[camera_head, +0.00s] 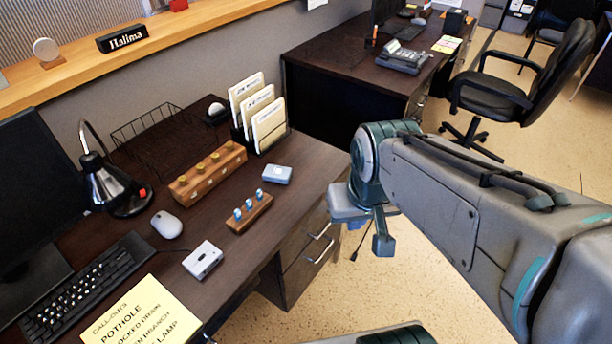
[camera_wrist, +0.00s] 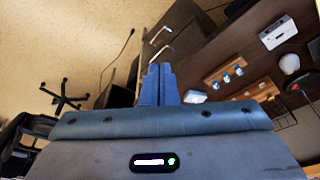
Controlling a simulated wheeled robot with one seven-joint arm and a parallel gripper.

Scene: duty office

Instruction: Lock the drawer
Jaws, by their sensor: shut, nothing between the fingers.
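The desk pedestal has wooden drawers, with an upper drawer (camera_head: 313,238) and a lower drawer (camera_head: 303,272), each with a metal bar handle. The fronts look flush, and I see no clear gap. The handles also show in the wrist view, as an upper drawer handle (camera_wrist: 161,52) and another beside it. No lock or key can be made out on the fronts. My gripper (camera_wrist: 158,72) is shut and empty, its blue fingers together, pointing toward the pedestal.
On the desk (camera_head: 225,255) are a wooden block with brass knobs (camera_head: 208,172), a small block with blue-topped pegs (camera_head: 249,212), a blue-white box (camera_head: 277,175), a white device (camera_head: 202,260), a mouse (camera_head: 167,224) and a lamp (camera_head: 110,185). An office chair (camera_head: 520,85) stands behind. Floor beside the pedestal is open.

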